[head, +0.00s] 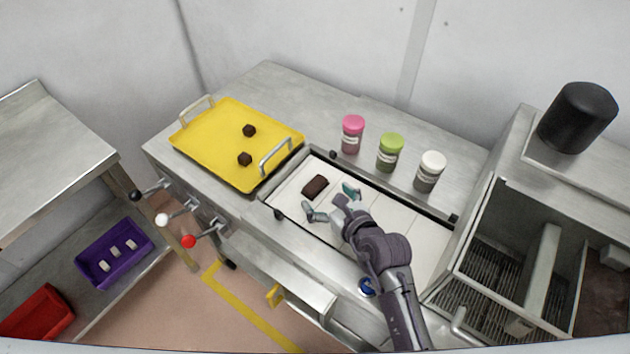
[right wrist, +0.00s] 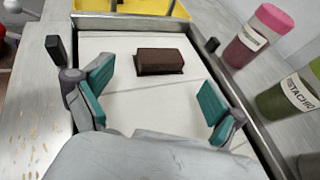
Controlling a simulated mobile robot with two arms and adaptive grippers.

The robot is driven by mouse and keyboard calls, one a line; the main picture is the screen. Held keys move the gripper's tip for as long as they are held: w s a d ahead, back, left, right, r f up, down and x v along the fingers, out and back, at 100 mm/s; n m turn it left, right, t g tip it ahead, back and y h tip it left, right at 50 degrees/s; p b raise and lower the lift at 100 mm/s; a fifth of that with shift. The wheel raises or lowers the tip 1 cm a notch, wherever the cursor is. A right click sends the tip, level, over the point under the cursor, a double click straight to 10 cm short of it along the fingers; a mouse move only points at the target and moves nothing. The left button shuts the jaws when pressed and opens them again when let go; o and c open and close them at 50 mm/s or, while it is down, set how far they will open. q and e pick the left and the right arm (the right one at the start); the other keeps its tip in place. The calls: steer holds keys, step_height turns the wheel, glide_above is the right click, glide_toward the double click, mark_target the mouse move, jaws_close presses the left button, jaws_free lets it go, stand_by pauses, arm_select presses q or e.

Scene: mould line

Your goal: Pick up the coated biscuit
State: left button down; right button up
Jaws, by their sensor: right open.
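The coated biscuit (head: 315,186) is a dark brown block lying on the white belt (head: 415,228) near its left end. In the right wrist view the biscuit (right wrist: 161,61) lies flat on the belt, ahead of the fingertips and roughly midway between them. My right gripper (head: 333,203) is open and empty, its teal-padded fingers spread just short of the biscuit. The gripper also shows in the right wrist view (right wrist: 155,96), with nothing between its fingers. My left gripper is in neither view.
A yellow tray (head: 212,142) with two dark pieces stands left of the belt. Pink-lidded (head: 352,134), green-lidded (head: 390,153) and white-lidded (head: 429,172) jars stand behind the belt. Metal rails border the belt. A grated metal unit (head: 515,255) stands at right. Levers (head: 190,240) project from the counter front.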

mark_target(317, 187)
steer(key=x, duration=0.3)
steer(key=shift+w+r+p, duration=0.1)
steer(key=shift+r+p, duration=0.1)
steer(key=shift+p, duration=0.1)
steer(key=shift+x, duration=0.8)
steer(key=c, duration=0.8)
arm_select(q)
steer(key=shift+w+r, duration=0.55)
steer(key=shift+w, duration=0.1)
arm_select(e)
steer(key=shift+c, duration=0.3)
